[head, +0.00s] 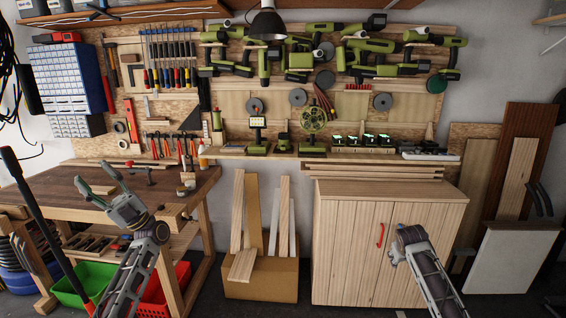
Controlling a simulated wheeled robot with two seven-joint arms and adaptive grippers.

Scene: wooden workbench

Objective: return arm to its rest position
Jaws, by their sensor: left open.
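My left gripper (94,174) is in the left of the head view, in front of the wooden workbench (50,183). Its two grey-green fingers are spread apart, with nothing between them. My left arm reaches up to it from the bottom left. My right arm (424,268) comes in from the bottom right, in front of the wooden cabinet. Its gripper cannot be made out.
A cardboard box (262,282) holds boards. Green (85,284) and red (165,292) bins are under the bench. Boards and panels (513,258) lean at the right. Tools hang behind.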

